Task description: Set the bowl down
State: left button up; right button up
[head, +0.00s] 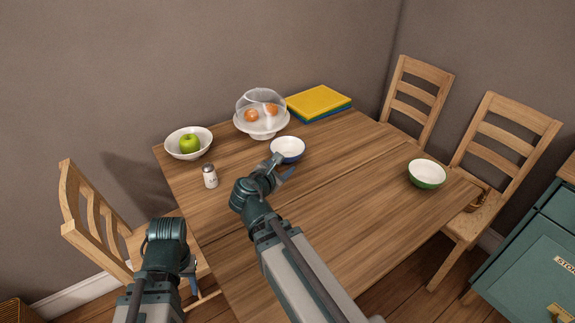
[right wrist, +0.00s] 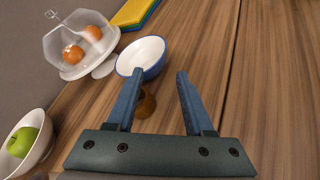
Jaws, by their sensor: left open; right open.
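A white bowl with a blue outside (head: 288,150) is upright at the table's far middle; it also shows in the right wrist view (right wrist: 142,57). My right gripper (head: 285,167) is open beside its near side. In the right wrist view, the two fingers (right wrist: 157,80) are apart and the bowl lies just beyond their tips, slightly left, not gripped. A second bowl, green outside and white inside (head: 426,174), stands near the table's right edge. My left gripper (head: 192,280) is open and empty, low beside the table's left edge and partly hidden by its own wrist.
The wooden table (head: 340,200) is clear in its middle and front. A glass-domed cake stand with oranges (head: 262,120), a fruit bowl with an apple (head: 174,153), a shaker (head: 210,177) and a yellow book on a stack (head: 318,102) stand around the blue bowl. Chairs flank the table.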

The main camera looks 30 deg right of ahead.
aim_at(293, 157)
jog(key=shift+w, duration=0.1)
jog(key=b+x, duration=0.2)
jog(key=x, duration=0.5)
jog(key=shift+w+d+f+b, duration=0.2)
jog(key=shift+d+f+b, duration=0.05)
jog(key=shift+b, duration=0.1)
jog(key=shift+w+d, duration=0.25)
jog(key=shift+d, duration=0.1)
jog(key=shift+f, duration=0.1)
jog(key=b+x, duration=0.1)
jog(key=x, duration=0.1)
jog(key=b+x, duration=0.1)
jog(key=x, duration=0.1)
jog(key=shift+w+d+f+b, duration=0.1)
jog(key=shift+w+f+b, duration=0.2)
jog(key=shift+f, duration=0.2)
jog(key=shift+w+d, duration=0.1)
jog(key=shift+d, duration=0.1)
grip_shut()
